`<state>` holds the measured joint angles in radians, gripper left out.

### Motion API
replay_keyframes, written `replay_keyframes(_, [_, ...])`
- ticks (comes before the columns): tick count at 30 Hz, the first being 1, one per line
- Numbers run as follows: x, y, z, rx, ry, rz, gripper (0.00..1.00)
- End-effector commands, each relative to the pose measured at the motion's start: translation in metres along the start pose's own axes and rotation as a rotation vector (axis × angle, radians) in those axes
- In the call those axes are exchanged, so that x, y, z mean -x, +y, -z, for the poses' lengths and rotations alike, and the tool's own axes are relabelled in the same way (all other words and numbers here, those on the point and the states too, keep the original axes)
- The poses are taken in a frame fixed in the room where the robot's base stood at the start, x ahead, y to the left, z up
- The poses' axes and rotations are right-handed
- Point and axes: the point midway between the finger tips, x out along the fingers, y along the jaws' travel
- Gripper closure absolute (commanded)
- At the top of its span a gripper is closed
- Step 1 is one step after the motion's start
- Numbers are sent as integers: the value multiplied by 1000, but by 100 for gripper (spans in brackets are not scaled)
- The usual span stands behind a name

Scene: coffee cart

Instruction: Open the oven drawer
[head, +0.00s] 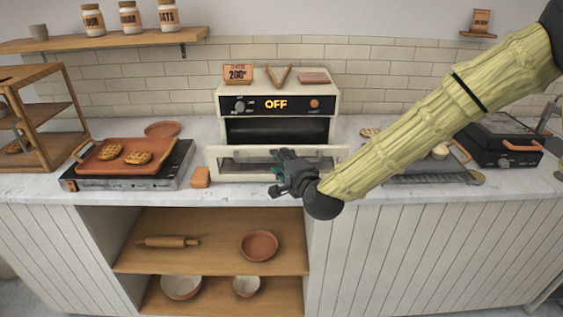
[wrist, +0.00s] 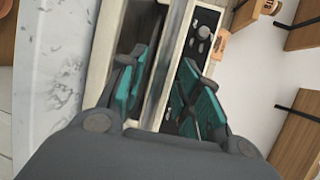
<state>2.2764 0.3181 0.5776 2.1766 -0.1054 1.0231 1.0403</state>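The white oven (head: 334,104) stands on the counter against the tiled wall, its display reading OFF. Its drawer (head: 232,152) is a wide pale front low on the oven, standing out from the body below a dark opening. My gripper (head: 276,172) is in front of the drawer, right of its middle, and covers part of it. In the wrist view my gripper (wrist: 163,58) has its teal fingers apart, with the drawer's pale front edge (wrist: 150,70) and a dark gap between and beyond them. I cannot tell whether either finger touches the drawer.
A griddle with a tray of waffles (head: 118,172) stands at left, and a small orange block (head: 201,176) beside the oven. A black waffle iron (head: 500,145) stands at right. A sign (head: 237,73) and tongs (head: 279,77) rest on the oven. Open shelves lie below the counter.

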Motion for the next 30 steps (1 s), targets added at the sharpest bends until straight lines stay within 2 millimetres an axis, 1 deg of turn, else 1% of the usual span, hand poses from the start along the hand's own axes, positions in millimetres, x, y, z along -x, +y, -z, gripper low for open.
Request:
replay_keyframes(5, [20,0,0,-1,0,0,66])
replay_keyframes(12, [64,0,1,-2,0,0,66])
replay_keyframes(18, [96,0,1,-2,0,0,66])
replay_keyframes(21, [107,0,1,-2,-1,0,66])
replay_keyframes(24, [114,0,1,-2,0,0,66])
replay_keyframes(30, [118,0,1,-1,0,0,66])
